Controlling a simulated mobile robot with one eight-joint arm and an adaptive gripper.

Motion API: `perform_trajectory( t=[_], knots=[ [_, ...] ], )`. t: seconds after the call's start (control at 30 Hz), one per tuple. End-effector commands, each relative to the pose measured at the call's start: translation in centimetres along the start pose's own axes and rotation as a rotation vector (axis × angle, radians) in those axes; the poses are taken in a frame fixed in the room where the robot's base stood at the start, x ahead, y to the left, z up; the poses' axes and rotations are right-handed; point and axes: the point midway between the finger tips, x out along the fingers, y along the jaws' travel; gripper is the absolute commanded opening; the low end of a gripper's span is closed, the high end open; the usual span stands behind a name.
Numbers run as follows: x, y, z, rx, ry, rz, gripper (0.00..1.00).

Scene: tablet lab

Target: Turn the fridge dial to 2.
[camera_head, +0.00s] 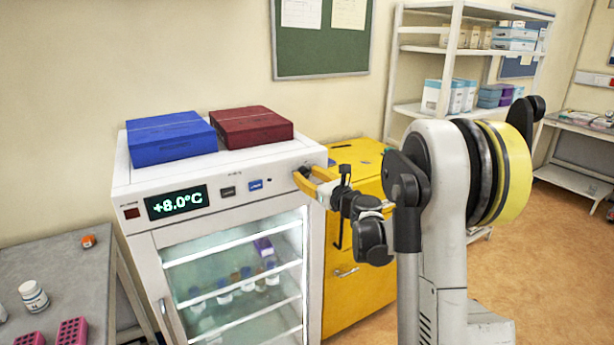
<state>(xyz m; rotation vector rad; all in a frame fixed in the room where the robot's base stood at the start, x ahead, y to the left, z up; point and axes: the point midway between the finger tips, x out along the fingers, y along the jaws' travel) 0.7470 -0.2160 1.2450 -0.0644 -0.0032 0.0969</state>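The white fridge (205,248) stands in the middle left with a glass door. Its display (176,202) on the front panel reads +8.0°C in green. My gripper (302,176) has yellow fingers and reaches from the right to the right end of this panel. The fingertips are at the panel face, where a small dark round part, probably the dial, shows between them. The fingers hide most of it, so I cannot read its setting or tell whether they touch it.
A blue box (170,138) and a dark red box (251,126) lie on the fridge. A yellow cabinet (352,300) stands right beside it. A grey table (75,262) with a white bottle (33,297) and pink racks is at left. Open floor lies at right.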

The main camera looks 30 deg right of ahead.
Motion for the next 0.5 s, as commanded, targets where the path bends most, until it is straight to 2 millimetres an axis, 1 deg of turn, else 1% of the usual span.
perform_trajectory(
  t=[0.03,0.1,0.33,0.5],
  knots=[
    [-0.01,0.0,0.0,0.0,0.0,0.0,0.19],
    [-0.02,0.0,0.0,0.0,0.0,0.0,0.0],
    [-0.02,-0.02,0.0,-0.01,0.001,0.0,0.0],
    [-0.02,-0.02,0.0,-0.057,0.003,0.0,0.0]
  ],
)
